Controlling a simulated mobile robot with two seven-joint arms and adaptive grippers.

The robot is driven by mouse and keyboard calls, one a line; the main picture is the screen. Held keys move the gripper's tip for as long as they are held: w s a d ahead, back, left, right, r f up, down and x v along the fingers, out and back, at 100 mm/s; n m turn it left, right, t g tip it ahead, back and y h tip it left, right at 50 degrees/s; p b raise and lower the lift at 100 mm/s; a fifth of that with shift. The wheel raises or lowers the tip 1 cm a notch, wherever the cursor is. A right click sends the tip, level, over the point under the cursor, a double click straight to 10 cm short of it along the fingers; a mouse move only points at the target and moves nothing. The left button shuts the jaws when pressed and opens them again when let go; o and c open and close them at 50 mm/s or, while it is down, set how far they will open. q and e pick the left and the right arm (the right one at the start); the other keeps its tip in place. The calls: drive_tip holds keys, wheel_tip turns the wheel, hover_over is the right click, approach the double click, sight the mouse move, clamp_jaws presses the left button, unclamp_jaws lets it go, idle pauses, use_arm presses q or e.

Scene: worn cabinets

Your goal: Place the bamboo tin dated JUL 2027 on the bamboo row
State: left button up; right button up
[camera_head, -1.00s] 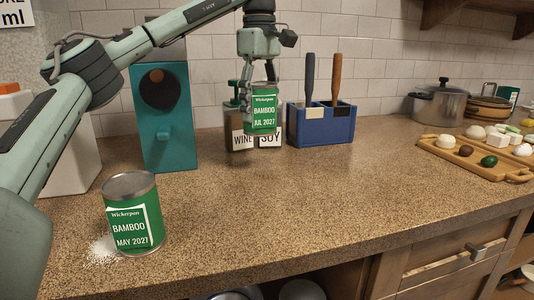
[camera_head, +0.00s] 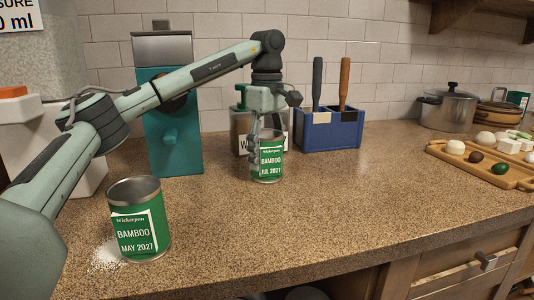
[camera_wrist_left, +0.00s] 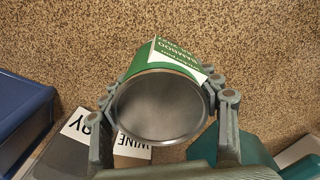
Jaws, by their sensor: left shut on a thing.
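The green bamboo tin dated JUL 2027 (camera_head: 271,160) is upright at the counter, in front of the labelled bottles. My left gripper (camera_head: 262,138) is shut on its sides from above and behind. In the left wrist view, the fingers (camera_wrist_left: 163,86) straddle the tin's round grey top (camera_wrist_left: 160,108). Its base looks at or just above the counter; I cannot tell if it touches. A second green bamboo tin dated MAY 2027 (camera_head: 140,232) stands upright at the front left. My right gripper is not in view.
A blue holder (camera_head: 328,133) with two handled tools stands right of the held tin. A teal device (camera_head: 172,140) stands to the left. Bottles (camera_head: 241,122) are close behind the tin. White powder (camera_head: 104,256) lies by the MAY tin.

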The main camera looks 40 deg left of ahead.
use_arm(q)
drive_tip(key=o, duration=1.6)
